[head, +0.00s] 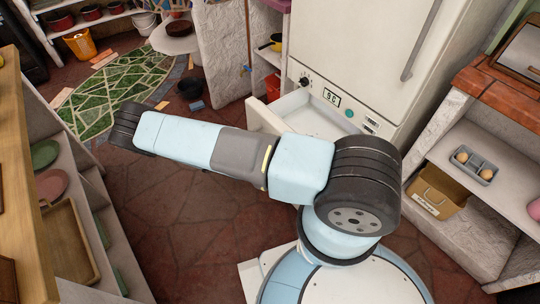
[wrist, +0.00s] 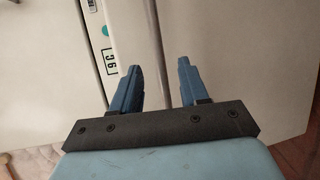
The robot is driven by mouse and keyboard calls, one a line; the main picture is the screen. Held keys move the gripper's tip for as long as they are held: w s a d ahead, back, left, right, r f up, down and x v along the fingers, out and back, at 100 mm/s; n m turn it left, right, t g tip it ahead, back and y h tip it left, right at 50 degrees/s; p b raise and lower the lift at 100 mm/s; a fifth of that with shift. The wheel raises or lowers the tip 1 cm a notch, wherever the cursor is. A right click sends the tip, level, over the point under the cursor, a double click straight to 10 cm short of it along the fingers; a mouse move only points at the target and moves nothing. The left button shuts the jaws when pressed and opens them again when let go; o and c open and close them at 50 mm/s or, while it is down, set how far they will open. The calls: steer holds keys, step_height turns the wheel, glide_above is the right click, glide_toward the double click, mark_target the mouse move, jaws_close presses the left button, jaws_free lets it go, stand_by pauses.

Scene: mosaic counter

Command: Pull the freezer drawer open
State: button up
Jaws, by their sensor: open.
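The white fridge-freezer (head: 355,45) stands at the upper middle of the head view, with a long handle on its upper door. Below that door, the freezer drawer (head: 262,117) stands out from the body, and a pale hollow shows behind its front. My arm covers its lower part and any handle on it. In the wrist view, my gripper (wrist: 158,82) is open with empty space between its two blue fingers. Pale fridge panels lie beyond them, and a label panel (wrist: 110,62) is at the left. I cannot tell whether the fingers touch anything. The head view does not show my gripper.
A brick-topped counter (head: 500,85) with an egg tray (head: 475,167) and a box (head: 435,192) on its shelves is at the right. A wooden-topped shelf unit (head: 22,185) is at the left. Open stone floor (head: 160,240) lies between.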

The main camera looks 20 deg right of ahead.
steer(key=shift+w+a+r, duration=0.1)
steer(key=shift+a+r, duration=0.05)
steer(key=shift+a, duration=0.75)
steer(key=shift+a+r, duration=0.2)
steer(key=shift+a, duration=0.75)
steer(key=shift+w+a+r, duration=0.1)
steer(key=shift+a+r, duration=0.05)
steer(key=shift+a, duration=0.75)
